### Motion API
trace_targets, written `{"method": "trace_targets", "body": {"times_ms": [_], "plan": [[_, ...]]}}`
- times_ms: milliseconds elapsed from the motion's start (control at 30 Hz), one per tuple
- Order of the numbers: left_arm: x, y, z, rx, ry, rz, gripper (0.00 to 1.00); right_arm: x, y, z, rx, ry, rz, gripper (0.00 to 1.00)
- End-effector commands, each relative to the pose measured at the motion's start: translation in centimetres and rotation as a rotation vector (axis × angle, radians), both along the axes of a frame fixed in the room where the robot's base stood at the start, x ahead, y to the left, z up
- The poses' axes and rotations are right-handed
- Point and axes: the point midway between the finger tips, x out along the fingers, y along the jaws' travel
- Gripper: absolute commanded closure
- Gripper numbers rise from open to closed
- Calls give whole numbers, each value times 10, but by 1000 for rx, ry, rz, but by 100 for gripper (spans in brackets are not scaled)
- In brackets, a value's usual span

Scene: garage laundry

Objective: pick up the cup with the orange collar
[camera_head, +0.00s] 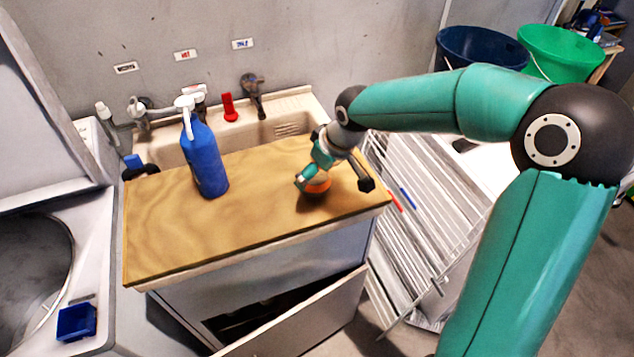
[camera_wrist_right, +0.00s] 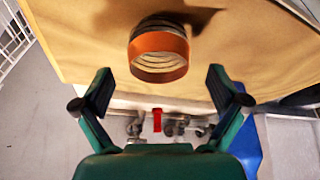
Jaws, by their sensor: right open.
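The cup with the orange collar (camera_head: 319,186) stands on the right part of the wooden board in the head view, partly hidden by my right gripper. In the right wrist view the cup (camera_wrist_right: 159,58) shows its wide orange band and ribbed pale wall. My right gripper (camera_head: 310,172) is just above and beside the cup in the head view. In the right wrist view its two fingers (camera_wrist_right: 160,84) are spread wide, with the cup centred just beyond the gap and nothing between the pads. I cannot tell whether they touch it. My left gripper is not in view.
A blue spray bottle (camera_head: 204,160) stands on the wooden board (camera_head: 165,235), left of the cup. Behind it are a sink, a tap (camera_head: 253,92) and a red object (camera_head: 229,107). A white drying rack (camera_head: 415,240) stands right of the board. The board's front is clear.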

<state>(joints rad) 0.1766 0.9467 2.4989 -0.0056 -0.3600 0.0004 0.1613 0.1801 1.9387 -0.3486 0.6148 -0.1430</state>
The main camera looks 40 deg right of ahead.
Motion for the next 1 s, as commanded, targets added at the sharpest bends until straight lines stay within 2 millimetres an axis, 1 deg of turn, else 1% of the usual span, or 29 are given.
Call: {"method": "trace_targets", "body": {"times_ms": [167,333,400,500,767,867,1000], "plan": [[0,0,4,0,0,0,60,4,1,-9,2,2,1,3],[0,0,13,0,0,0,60,14,2,-29,2,5,1,3],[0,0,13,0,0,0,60,18,2,-39,1,4,2,3],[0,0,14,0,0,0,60,22,3,-48,2,1,1,3],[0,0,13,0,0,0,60,23,3,-50,1,-1,1,3],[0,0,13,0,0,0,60,23,4,-50,1,-1,1,18],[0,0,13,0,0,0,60,23,4,-50,1,-1,1,41]]}}
